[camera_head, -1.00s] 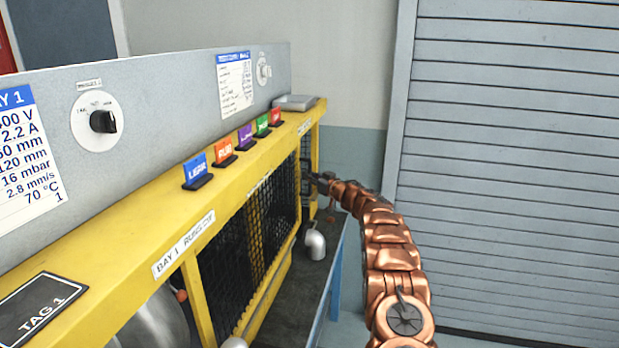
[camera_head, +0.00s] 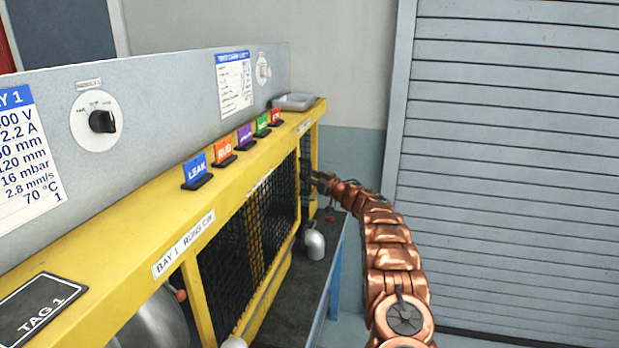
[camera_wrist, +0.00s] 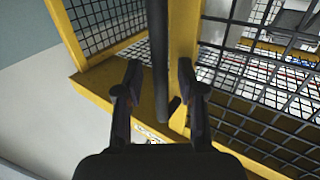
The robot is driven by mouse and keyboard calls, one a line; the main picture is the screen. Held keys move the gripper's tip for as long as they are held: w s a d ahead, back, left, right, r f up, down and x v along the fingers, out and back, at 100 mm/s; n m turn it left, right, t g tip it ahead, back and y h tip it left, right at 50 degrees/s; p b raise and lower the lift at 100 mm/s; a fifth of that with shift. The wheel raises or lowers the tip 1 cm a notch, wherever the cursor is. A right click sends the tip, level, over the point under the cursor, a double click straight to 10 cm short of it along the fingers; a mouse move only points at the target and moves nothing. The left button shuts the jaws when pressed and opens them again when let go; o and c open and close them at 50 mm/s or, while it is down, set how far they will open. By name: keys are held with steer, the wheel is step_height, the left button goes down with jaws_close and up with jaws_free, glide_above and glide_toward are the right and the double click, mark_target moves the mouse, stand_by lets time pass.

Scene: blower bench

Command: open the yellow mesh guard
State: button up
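The yellow mesh guard, a yellow frame with black wire mesh (camera_head: 262,222), forms the front of the yellow bench. Its mesh also fills the right side of the wrist view (camera_wrist: 245,85). A dark upright bar (camera_wrist: 159,50), which looks like a handle, stands in front of a yellow post there. My gripper (camera_wrist: 158,75) is open, one finger on each side of the bar, with gaps showing beside it. In the head view my gripper (camera_head: 318,182) is small and dark at the guard's far end, so contact cannot be told there.
Several coloured tags, including LEAK (camera_head: 197,171), stand on the yellow top rail. A silver elbow pipe (camera_head: 314,242) stands on the dark bench surface below my arm. A grey tray (camera_head: 295,101) sits at the far end. Floor by the grey shutter (camera_head: 510,180) is clear.

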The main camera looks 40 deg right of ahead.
steer(key=shift+s, duration=0.15)
steer(key=s+d, duration=0.1)
steer(key=s, duration=1)
steer(key=shift+s, duration=0.35)
steer(key=shift+w+d+r, duration=0.1)
